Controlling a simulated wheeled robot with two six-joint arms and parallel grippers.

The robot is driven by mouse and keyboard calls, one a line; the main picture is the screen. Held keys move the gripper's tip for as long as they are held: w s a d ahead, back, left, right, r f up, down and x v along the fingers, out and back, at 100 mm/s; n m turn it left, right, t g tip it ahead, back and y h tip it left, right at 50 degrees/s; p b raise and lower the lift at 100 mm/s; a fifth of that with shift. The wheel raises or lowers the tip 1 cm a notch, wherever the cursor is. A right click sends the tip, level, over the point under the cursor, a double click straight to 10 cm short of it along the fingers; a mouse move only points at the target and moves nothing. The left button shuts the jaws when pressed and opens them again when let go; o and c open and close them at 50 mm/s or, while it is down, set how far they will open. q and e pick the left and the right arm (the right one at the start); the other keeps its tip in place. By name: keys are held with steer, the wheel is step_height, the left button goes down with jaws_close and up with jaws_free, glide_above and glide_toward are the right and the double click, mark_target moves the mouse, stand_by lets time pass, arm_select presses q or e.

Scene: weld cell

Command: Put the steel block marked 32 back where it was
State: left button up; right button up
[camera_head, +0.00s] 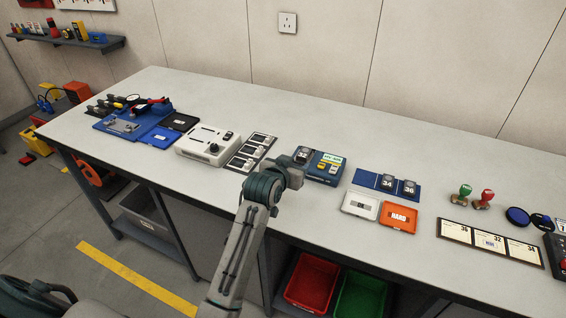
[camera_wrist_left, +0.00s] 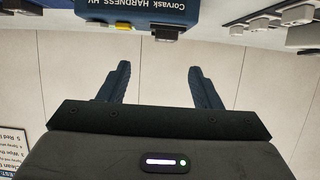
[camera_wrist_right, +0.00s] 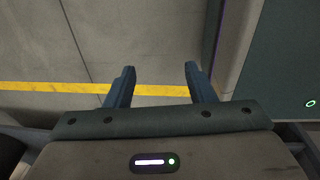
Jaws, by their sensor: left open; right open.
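The steel block marked 32 (camera_head: 303,154) sits at the left end of the blue hardness tester (camera_head: 327,167). Blocks marked 34 (camera_head: 387,182) and 36 (camera_head: 408,187) stand on the blue mat (camera_head: 365,178), whose left part is bare. My left gripper (camera_head: 292,176) is at the near left side of the tester, partly hidden by its own wrist. In the left wrist view its fingers (camera_wrist_left: 159,88) are open and empty, with the tester (camera_wrist_left: 135,12) beyond them. My right gripper (camera_wrist_right: 160,80) is open and empty over the floor.
A white tray (camera_head: 345,206) and an orange HARD tray (camera_head: 387,224) lie in front of the mat. A white device (camera_head: 186,150) and a dark card holder (camera_head: 234,162) are left of the tester. Stamps (camera_head: 482,204) and a numbered card strip (camera_head: 454,239) are at right.

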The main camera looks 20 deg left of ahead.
mark_target(303, 155)
arm_select(q)
steer(key=p+x, duration=0.1)
steer(key=x, duration=0.4)
steer(key=shift+w, duration=0.1)
steer(key=shift+w+f, duration=0.1)
steer(key=shift+w, duration=0.1)
steer(key=shift+w+a+f, duration=0.15)
steer(key=shift+w, duration=0.25)
steer(key=x, duration=0.1)
steer(key=p+x, duration=0.1)
steer(key=x, duration=0.1)
steer(key=shift+a+f+p, duration=0.25)
steer(key=shift+p, duration=0.1)
steer(key=shift+w+f, duration=0.3)
steer(key=shift+w, duration=0.25)
arm_select(e)
steer(key=r, duration=0.3)
steer(key=shift+w+a, duration=0.3)
steer(key=shift+w, duration=0.05)
arm_select(q)
steer(key=shift+c, duration=0.2)
